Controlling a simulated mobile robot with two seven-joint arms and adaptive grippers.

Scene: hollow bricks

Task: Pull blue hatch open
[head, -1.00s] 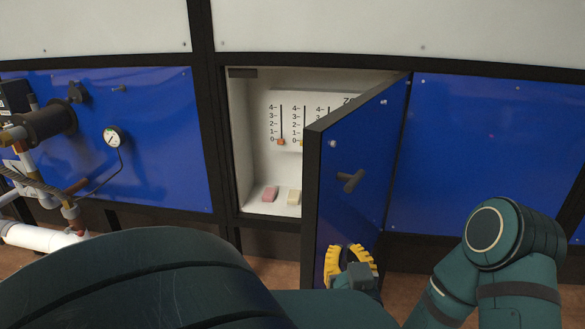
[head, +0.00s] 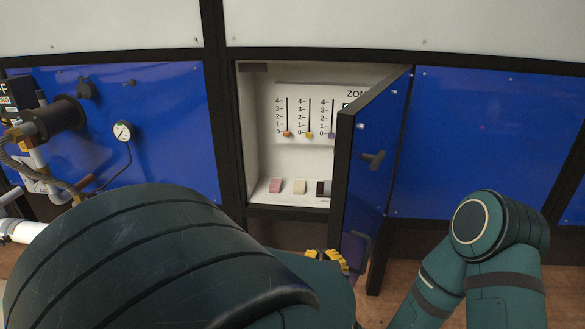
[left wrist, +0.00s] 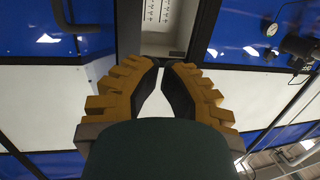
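The blue hatch (head: 384,165) stands swung out from the cabinet, hinged on its right side. Its outer face shows a dark T-shaped latch (head: 372,160) and, lower down, a dark bar handle (head: 357,250). My left gripper (head: 328,257) is low beside the hatch's free edge, mostly hidden behind my arm. In the left wrist view its yellow fingers (left wrist: 161,68) have a narrow gap at the tips and nothing between them. The handle shows at that view's upper left (left wrist: 68,18), apart from the fingers. My right gripper is out of view.
The open cabinet (head: 251,140) holds a slider panel (head: 310,112) and small pink (head: 275,185) and cream (head: 299,186) blocks. Pipes and a gauge (head: 123,131) are at the left. My right arm stands at the lower right, before a blue wall panel.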

